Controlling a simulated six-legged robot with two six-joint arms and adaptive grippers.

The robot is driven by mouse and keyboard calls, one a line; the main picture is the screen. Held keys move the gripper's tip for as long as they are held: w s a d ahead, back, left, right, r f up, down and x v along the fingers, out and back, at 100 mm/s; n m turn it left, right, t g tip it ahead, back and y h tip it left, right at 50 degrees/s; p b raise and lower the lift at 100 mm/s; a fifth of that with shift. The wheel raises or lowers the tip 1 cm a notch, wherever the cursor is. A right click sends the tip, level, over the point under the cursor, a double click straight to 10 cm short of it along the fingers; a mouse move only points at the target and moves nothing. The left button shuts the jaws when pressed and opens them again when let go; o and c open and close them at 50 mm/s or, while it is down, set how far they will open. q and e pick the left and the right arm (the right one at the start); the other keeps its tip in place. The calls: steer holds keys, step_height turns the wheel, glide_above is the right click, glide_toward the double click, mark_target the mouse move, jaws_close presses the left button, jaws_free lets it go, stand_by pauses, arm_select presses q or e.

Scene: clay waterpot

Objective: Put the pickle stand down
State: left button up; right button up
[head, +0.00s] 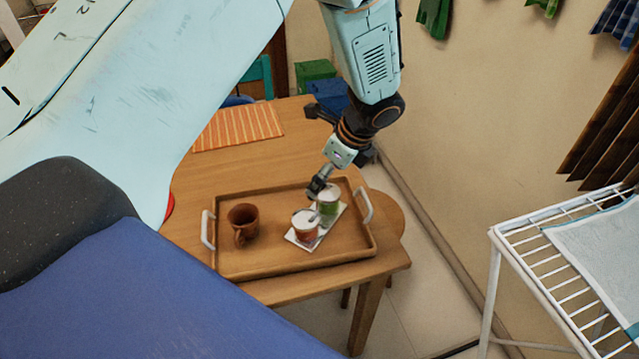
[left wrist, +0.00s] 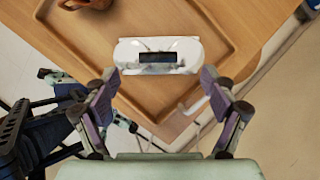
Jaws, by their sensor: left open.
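A brown clay mug (head: 243,222) stands at the left in the serving tray, which has white handles. The wooden table (head: 190,178) bears an orange striped mat (head: 238,127) behind it. A white wire rack (head: 520,268) stands at the right, apart from the table.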

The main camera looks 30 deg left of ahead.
arm_select(q)
steer(key=v, duration=0.6)
steer(key=shift+p, duration=0.4)
